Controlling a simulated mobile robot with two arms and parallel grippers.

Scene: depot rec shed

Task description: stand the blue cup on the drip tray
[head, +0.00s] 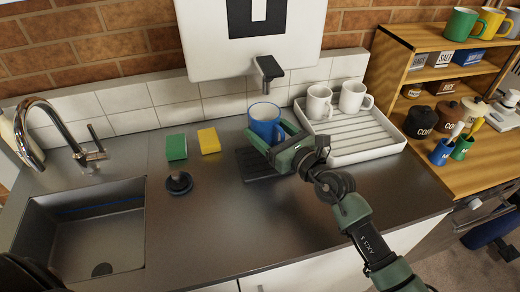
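The blue cup (264,118) is upright in the head view, below the spout of the white dispenser. My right gripper (268,137) reaches in from the right with its fingers on either side of the cup, and appears shut on it. The dark slatted drip tray (258,172) lies on the counter under and in front of the cup, partly hidden by the gripper. The cup's base is hidden by the fingers, so any gap to the tray cannot be made out.
A white ribbed tray (350,145) with two white mugs (319,103) stands right of the gripper. A green sponge block (176,147), a yellow one (209,141) and a black sink plug (179,183) lie left. The sink (85,235) is far left. The front counter is clear.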

